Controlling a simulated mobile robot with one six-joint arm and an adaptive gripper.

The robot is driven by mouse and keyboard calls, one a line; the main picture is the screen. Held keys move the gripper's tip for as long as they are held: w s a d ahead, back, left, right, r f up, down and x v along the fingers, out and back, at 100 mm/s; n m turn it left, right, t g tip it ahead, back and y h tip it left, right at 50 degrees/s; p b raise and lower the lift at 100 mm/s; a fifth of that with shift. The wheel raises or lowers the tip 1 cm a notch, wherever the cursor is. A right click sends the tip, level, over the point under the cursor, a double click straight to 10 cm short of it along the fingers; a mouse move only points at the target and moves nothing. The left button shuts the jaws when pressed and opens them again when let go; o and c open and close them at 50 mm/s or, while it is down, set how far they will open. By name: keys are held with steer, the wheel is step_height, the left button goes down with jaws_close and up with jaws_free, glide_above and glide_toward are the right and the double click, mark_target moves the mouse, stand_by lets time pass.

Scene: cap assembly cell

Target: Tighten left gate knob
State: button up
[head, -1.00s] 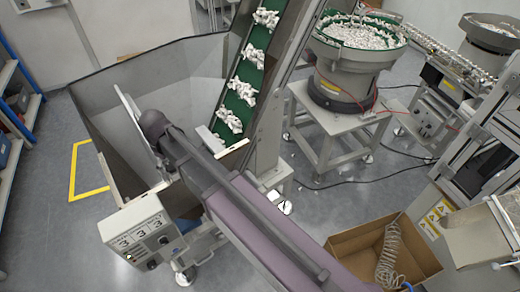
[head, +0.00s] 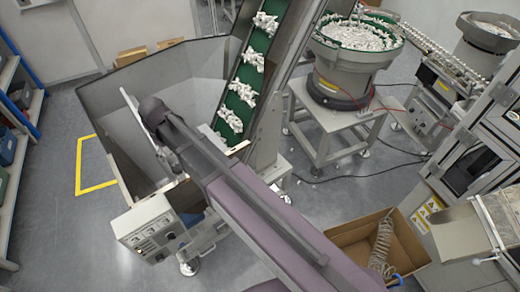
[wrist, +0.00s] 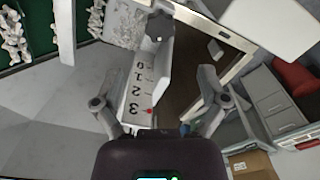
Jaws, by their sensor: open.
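A dark grey knob (wrist: 158,25) shows at the top middle of the wrist view, on a pale gate plate (wrist: 140,95) marked with a 0 to 3 scale. My gripper (wrist: 155,93) is open and empty. Its two fingers stand apart on either side of the lower scale, and the knob lies beyond the fingertips, not touched by them. In the head view the pale gate edge (head: 133,108) shows beside my wrist.
The grey hopper's wall (head: 95,105) surrounds the gate area. A green conveyor (head: 240,95) with white parts rises beside it. A control box (head: 150,228) stands in front. A cardboard box (head: 345,238) and bowl feeder (head: 345,75) are at right.

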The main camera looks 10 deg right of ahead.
steer(key=shift+r+p, duration=2.4)
steer(key=shift+r, duration=0.3)
steer(key=d+f+m+b, duration=0.2)
steer(key=d+f+b, duration=0.1)
steer(key=d, duration=0.7)
steer(key=s+d+f+m+b, duration=0.1)
steer(key=d+f+m+b, duration=0.2)
steer(key=d, duration=0.7)
steer(key=s+d+f+m+b, duration=0.1)
steer(key=d+f+m+b, duration=0.2)
steer(key=d, duration=0.6)
steer(key=shift+s+d+f+b, duration=0.25)
steer(key=shift+d+f+b, duration=0.15)
steer(key=shift+f+b, duration=0.25)
steer(key=shift+a, duration=0.1)
steer(key=a+r+n+p, duration=0.3)
steer(key=a+n, duration=0.3)
steer(key=a, duration=0.3)
steer(key=w+a+r+n+p, duration=0.1)
steer(key=a+r+n+p, duration=0.2)
steer(key=a+n, duration=0.3)
steer(key=w+a+r+n+p, duration=0.1)
steer(key=a+r+n+p, duration=0.3)
steer(key=a, duration=1)
steer(key=shift+w+a+n, duration=0.15)
steer(key=shift+w+n, duration=0.1)
steer(key=shift+n, duration=0.85)
